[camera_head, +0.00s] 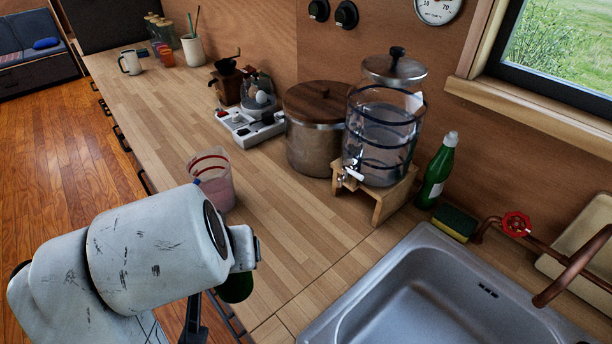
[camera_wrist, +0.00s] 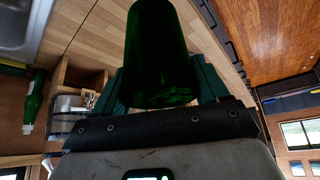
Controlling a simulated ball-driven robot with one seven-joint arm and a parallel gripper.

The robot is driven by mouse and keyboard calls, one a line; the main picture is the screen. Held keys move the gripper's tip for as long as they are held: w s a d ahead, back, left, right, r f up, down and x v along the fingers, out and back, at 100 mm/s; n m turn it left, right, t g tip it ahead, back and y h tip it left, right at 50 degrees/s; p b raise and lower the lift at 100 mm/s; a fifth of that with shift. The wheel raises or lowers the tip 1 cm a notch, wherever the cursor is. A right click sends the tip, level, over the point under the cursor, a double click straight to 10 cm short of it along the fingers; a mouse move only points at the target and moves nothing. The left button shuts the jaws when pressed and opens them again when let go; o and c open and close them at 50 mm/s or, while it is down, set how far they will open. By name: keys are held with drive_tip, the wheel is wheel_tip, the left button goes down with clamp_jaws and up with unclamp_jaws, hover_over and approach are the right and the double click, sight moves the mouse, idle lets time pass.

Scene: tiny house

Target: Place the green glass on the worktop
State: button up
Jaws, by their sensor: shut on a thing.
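The green glass (camera_wrist: 160,50) is dark green and fills the middle of the wrist view. My gripper (camera_wrist: 163,78) is shut on it, with a finger on each side. In the head view only a small part of the green glass (camera_head: 237,288) shows below my arm, near the front edge of the worktop; my arm hides the rest. The wooden worktop (camera_head: 300,225) runs from the back left to the sink. I cannot tell whether the glass touches it.
A clear measuring cup (camera_head: 213,180) with red bands stands near the front edge. A metal pot (camera_head: 314,150), a water dispenser (camera_head: 382,135) on a wooden stand and a green bottle (camera_head: 437,170) line the back. The sink (camera_head: 430,290) is at right. Bare worktop lies between cup and dispenser.

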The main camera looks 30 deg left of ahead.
drive_tip(key=shift+w+a+f+b, duration=0.25)
drive_tip(key=shift+w+a+f, duration=0.65)
drive_tip(key=shift+w+f, duration=1.35)
drive_tip(key=shift+w+a+f+b, duration=0.3)
drive_tip(key=shift+w+a+f, duration=0.6)
drive_tip(key=shift+w+f, duration=1.3)
drive_tip(key=shift+w+a+f+b, duration=0.25)
drive_tip(key=shift+w+a+f, duration=0.65)
drive_tip(key=shift+w+f, duration=1.3)
drive_tip(key=shift+w+r, duration=0.1)
drive_tip(key=shift+w, duration=0.1)
drive_tip(key=o, duration=1.2)
drive_tip(key=shift+c, duration=0.2)
drive_tip(key=shift+r, duration=0.1)
drive_tip(key=v, duration=1.2)
drive_tip(key=shift+b, duration=0.3)
